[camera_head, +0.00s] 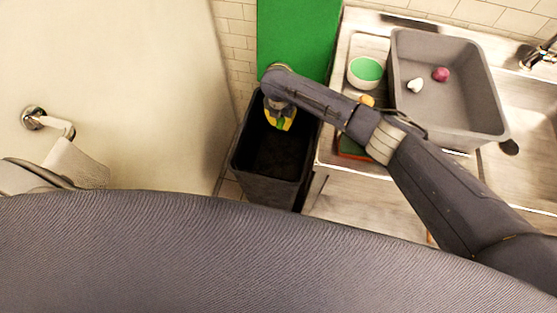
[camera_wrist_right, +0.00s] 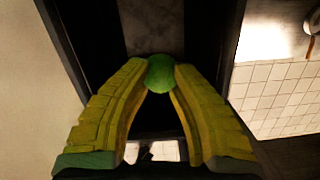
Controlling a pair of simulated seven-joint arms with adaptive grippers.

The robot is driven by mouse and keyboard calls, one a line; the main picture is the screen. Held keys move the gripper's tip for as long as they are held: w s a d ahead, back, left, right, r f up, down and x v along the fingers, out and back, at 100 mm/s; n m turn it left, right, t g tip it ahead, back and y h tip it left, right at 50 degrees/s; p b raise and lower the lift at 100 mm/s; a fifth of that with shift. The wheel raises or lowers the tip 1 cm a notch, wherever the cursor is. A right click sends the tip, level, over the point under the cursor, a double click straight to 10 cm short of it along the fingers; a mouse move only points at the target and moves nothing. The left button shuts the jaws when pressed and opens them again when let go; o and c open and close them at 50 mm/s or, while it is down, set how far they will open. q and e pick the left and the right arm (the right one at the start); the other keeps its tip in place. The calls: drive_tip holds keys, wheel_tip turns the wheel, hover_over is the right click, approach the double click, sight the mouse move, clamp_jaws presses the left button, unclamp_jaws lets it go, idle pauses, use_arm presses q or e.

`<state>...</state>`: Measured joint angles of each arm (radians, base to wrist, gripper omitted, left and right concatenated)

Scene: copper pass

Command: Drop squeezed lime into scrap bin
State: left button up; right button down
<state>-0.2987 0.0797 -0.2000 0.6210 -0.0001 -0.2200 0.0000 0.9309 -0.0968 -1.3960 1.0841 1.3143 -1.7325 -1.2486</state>
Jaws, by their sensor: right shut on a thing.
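The squeezed lime (camera_wrist_right: 160,72) shows in the right wrist view as a small green piece between the yellow fingertips. My right gripper (camera_wrist_right: 160,78) is shut on it. In the head view, my right gripper (camera_head: 280,122) points down at the mouth of the black scrap bin (camera_head: 268,191), near its back rim. The bin's dark inside shows below the fingers in both views. The bin's floor is too dark to make out. My left gripper is not in either view.
Right of the bin is a metal counter (camera_head: 343,56) holding a white bowl with green contents (camera_head: 365,71). A grey tub (camera_head: 490,100) holds a white piece (camera_head: 415,86) and a purple piece (camera_head: 441,74). A green panel (camera_head: 296,38) stands behind the bin. A pale door (camera_head: 150,80) is at left.

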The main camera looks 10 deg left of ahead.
drive_tip(key=c, duration=1.1)
unclamp_jaws()
drive_tip(key=shift+c, duration=0.2)
drive_tip(key=shift+r, duration=0.1)
wheel_tip(320, 180, up, 12)
drive_tip(key=s, duration=0.1)
drive_tip(key=shift+s+a, duration=0.15)
drive_tip(key=shift+s, duration=0.05)
